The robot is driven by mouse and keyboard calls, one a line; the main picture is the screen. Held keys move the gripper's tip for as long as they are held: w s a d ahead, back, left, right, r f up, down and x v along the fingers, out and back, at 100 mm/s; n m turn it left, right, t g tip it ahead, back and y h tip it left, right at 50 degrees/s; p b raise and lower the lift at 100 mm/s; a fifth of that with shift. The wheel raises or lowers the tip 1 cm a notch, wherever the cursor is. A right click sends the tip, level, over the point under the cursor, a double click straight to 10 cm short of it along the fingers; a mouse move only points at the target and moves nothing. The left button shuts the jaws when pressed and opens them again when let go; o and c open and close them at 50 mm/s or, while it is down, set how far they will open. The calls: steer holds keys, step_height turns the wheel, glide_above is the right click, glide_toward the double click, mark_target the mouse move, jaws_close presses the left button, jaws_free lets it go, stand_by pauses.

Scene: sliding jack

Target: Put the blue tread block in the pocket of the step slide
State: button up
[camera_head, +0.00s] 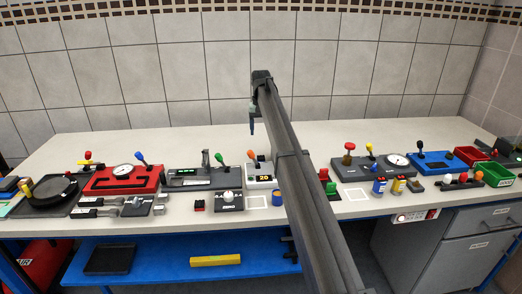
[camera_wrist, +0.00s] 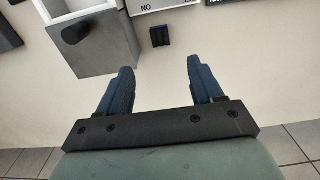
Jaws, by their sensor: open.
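My gripper (camera_head: 252,128) hangs above the bench near the middle of the head view. In the wrist view its two dark blue fingers (camera_wrist: 160,68) are spread apart with only bare bench top between them. I cannot pick out the blue tread block or the pocket of the step slide with certainty. A small blue cylinder-like thing (camera_head: 277,198) stands near the front edge, right of centre. A red-and-green stepped piece (camera_head: 328,187) stands right of my arm. My arm hides part of the bench between them.
The wrist view shows a grey box with a black knob (camera_wrist: 88,38) and a small black block (camera_wrist: 160,36) ahead of the fingers. A red gauge unit (camera_head: 122,178) and a blue unit (camera_head: 433,163) stand along the bench. The bench's rear strip is clear.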

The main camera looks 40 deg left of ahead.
steer(key=n, duration=1.8)
glide_above(261, 157)
steer(key=f, duration=0.7)
steer(key=shift+s+a+f, duration=0.15)
steer(key=shift+a+f, duration=0.05)
steer(key=shift+a, duration=0.15)
steer(key=shift+w+d+f, duration=0.1)
steer(key=shift+d+f, duration=0.05)
steer(key=shift+f, duration=1.2)
steer(key=shift+w+d+f, duration=0.1)
steer(key=shift+d+f, duration=0.05)
steer(key=shift+f, duration=1.2)
steer(key=c, duration=1.2)
steer(key=shift+r, duration=0.15)
